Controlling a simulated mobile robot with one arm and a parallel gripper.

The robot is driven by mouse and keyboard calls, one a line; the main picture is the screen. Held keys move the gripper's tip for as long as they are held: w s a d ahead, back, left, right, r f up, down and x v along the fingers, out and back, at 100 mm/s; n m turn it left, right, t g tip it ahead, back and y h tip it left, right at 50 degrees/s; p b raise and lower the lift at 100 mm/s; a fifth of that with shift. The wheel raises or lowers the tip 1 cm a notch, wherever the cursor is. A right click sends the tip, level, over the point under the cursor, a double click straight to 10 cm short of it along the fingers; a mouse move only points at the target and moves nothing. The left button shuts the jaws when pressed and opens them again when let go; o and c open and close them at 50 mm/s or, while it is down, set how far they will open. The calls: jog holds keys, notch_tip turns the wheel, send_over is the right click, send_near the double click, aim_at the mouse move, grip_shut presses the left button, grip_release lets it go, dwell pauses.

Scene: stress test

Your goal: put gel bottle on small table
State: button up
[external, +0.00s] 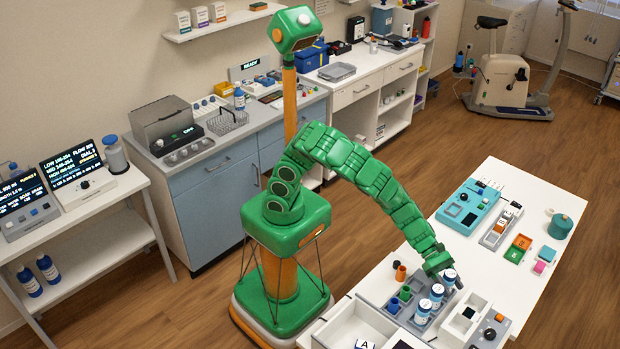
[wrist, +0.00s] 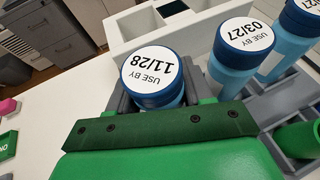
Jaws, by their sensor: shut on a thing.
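My gripper (external: 447,278) is shut on a blue bottle with a white top (external: 449,275), at the far right end of the grey rack (external: 396,321). In the wrist view the held bottle's top (wrist: 152,73) reads "USE BY 11/28", between grey jaws. Whether its base touches the rack is hidden. Two similar bottles, the nearer one (external: 422,312) and the middle one (external: 436,294), stand in the rack. In the wrist view, the middle bottle (wrist: 240,48) reads "03/27". The rack stands on a white table (external: 497,273). Which table is the small one, I cannot tell.
Green and orange cups (external: 401,272) stand in and beside the rack. White trays (external: 350,322) and a device with a knob (external: 490,333) are close by. Another white table (external: 95,215) with screens stands at the left. Bare tabletop lies right of my gripper.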

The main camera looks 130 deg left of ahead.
jog(key=shift+f, duration=0.3)
dwell(0.5)
jog(key=o, duration=1.3)
